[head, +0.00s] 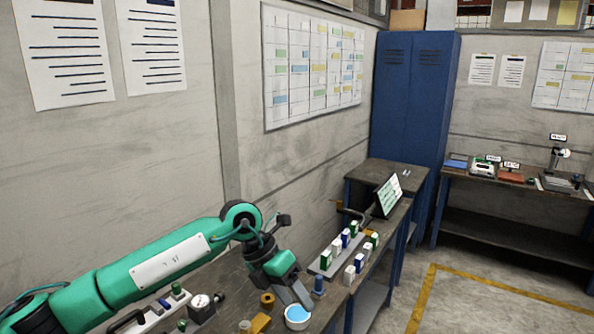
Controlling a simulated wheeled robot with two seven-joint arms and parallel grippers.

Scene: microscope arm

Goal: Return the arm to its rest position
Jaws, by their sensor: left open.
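My left arm (155,270) comes in from the lower left and reaches over the near bench. It is teal green with a pale plate on its upper face and is bent at a dark joint. My left gripper (297,296) points down and is open, with its grey fingers just above or behind a round white-and-blue dish (297,316). I cannot tell whether the fingers touch the dish. No object shows between them. My right gripper is not in view.
Around the gripper on the bench are a blue cylinder (319,284), a brass-coloured part (267,299), a gauge (201,306) and a rack of bottles (325,265). A tablet (387,196) stands farther back. A blue locker (413,110) and another bench (515,187) stand beyond open floor.

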